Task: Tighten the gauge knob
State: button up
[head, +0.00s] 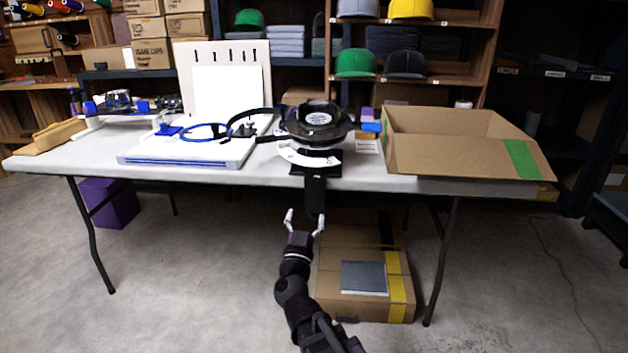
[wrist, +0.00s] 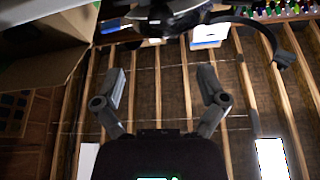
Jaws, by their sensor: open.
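The black cap gauge (head: 318,125) with a round white-labelled centre is mounted at the table's front edge. A white curved scale plate (head: 308,156) sits at its front, and a black bracket (head: 314,190) hangs below the edge. I cannot make out the knob for sure; it is too small or hidden. My gripper (head: 304,217) is open and empty, pointing up, just in front of and below the bracket, apart from it. In the wrist view, my gripper (wrist: 160,82) has its fingers spread with nothing between them, and the dark underside of the gauge (wrist: 170,18) shows at the top.
The white table (head: 400,181) also bears an open cardboard box (head: 450,155) at right, and a blue hoop (head: 205,132) on a white board (head: 150,152) at left. A closed carton (head: 335,304) stands on the floor below. The floor in front is clear.

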aim_at(314, 177)
jog(key=shift+w, duration=0.1)
jog(key=p+x, duration=0.5)
jog(key=x, duration=0.8)
jog(key=shift+w+r, duration=0.2)
jog(key=shift+w, duration=0.1)
